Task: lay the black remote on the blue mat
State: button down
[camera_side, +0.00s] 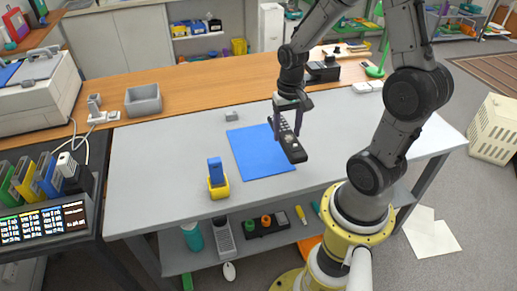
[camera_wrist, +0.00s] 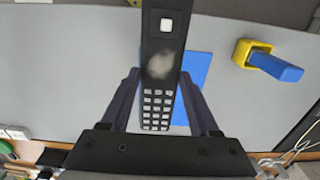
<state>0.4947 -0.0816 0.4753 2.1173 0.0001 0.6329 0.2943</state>
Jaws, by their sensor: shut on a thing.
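The black remote (camera_side: 291,142) is held in my gripper (camera_side: 287,120), which is shut on it. In the side view the remote slants down to the right, and it appears to be above the right part of the blue mat (camera_side: 254,155). The mat lies flat on the grey table. In the wrist view the remote (camera_wrist: 158,75) fills the middle, between the two fingers of my gripper (camera_wrist: 160,95), with its keypad nearest the gripper. The blue mat (camera_wrist: 196,68) shows behind it, mostly hidden by the remote and a finger.
A blue block in a yellow holder (camera_side: 218,182) stands on the table left of the mat, also in the wrist view (camera_wrist: 270,62). A small grey object (camera_side: 232,115) lies behind the mat. A grey bin (camera_side: 143,100) stands at the back left. The table's left part is clear.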

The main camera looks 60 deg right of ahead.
jog(key=shift+w+f, duration=0.1)
jog(key=shift+f, duration=0.3)
jog(key=w+d+f, duration=0.4)
jog(key=w+d, duration=0.1)
jog(key=w, duration=0.3)
send_over(259, 149)
jog(key=f, duration=0.5)
jog(key=shift+s+a, duration=0.1)
jog(key=shift+s, duration=0.15)
jog(key=shift+w+d+f, duration=0.2)
jog(key=shift+w+f, duration=0.2)
jog(key=shift+f, duration=1.65)
jog(key=shift+f, duration=0.15)
jog(key=shift+c, duration=0.6)
grip_release()
